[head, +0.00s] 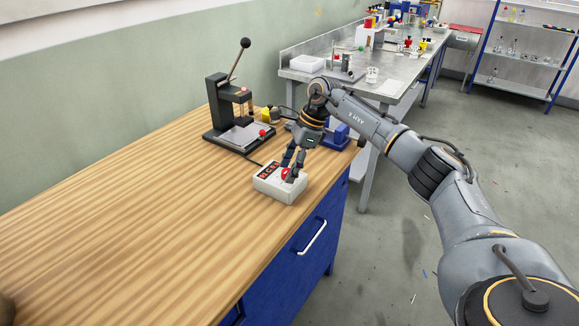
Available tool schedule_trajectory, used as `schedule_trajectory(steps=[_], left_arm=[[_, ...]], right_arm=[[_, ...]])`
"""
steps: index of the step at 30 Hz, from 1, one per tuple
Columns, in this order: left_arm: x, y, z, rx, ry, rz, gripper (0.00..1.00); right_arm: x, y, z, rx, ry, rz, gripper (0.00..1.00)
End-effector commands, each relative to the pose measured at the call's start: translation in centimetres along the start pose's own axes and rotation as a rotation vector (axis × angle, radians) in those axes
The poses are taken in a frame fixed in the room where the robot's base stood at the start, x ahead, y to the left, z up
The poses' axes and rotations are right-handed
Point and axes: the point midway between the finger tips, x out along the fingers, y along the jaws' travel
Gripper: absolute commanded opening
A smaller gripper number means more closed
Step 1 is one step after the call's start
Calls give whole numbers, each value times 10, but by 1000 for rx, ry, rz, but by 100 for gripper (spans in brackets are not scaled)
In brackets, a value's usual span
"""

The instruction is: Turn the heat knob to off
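A white control box (278,187) sits near the right front edge of the wooden bench, with a dark display with red marks (268,168) on top. The red heat knob (285,174) is on the right part of its top, partly covered by my fingers. My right gripper (291,172) points down at the knob, its fingertips right at it. Whether the fingers are closed on the knob or only around it, I cannot tell. The knob's pointer and setting are too small to read. My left gripper is not in view.
A black lever press (238,125) stands behind the box, with a yellow part (266,114) beside it. A blue object (337,134) is behind my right gripper. A metal table and shelf stand farther back.

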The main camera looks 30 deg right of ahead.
Motion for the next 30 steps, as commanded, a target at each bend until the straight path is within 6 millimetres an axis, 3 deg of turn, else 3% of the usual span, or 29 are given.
schedule_trajectory(steps=[10,24,30], left_arm=[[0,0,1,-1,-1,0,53],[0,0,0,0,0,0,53],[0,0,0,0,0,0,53]], right_arm=[[-10,-1,0,1,-1,-2,53],[-101,-1,0,0,-2,-3,53],[-118,0,0,1,0,0,53]])
